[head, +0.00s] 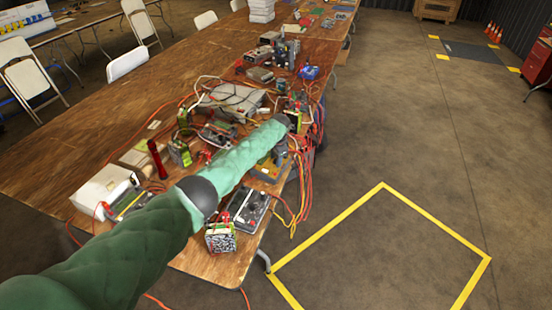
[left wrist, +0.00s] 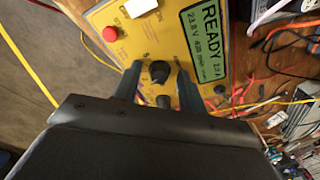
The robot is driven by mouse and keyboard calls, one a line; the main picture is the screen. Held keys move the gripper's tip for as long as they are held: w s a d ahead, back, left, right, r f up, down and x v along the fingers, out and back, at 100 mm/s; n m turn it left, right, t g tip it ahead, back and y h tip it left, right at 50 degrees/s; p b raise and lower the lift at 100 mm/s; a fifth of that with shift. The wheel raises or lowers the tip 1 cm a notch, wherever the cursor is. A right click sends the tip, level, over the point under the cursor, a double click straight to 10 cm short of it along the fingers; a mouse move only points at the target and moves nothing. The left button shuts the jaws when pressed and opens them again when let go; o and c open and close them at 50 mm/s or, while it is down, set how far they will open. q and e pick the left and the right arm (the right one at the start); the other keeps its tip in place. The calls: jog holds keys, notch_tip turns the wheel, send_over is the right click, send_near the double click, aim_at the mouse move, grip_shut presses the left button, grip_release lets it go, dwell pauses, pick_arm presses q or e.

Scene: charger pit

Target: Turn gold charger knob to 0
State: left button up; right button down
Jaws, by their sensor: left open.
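The gold charger (head: 268,171) is on the table beyond my left forearm, partly hidden by it in the head view. In the left wrist view its yellow face (left wrist: 118,53) shows a green "READY" display (left wrist: 207,50), a red button (left wrist: 110,34) and a white switch (left wrist: 140,8). A black knob (left wrist: 160,72) stands between the two fingers of my left gripper (left wrist: 157,67). The fingers are open, one on each side of the knob, and I see gaps beside it. The knob's setting is not readable.
The wooden table (head: 150,105) is crowded with chargers, batteries and loose cables. Orange and yellow cables (head: 301,190) hang over its right edge. A grey charger (head: 248,205) and a patterned battery (head: 220,238) stand at the near corner. A yellow-taped floor square (head: 380,245) is clear.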

pick_arm(q)
jog(key=shift+c, duration=0.4)
grip_shut()
pick_arm(e)
jog(key=shift+d, duration=0.15)
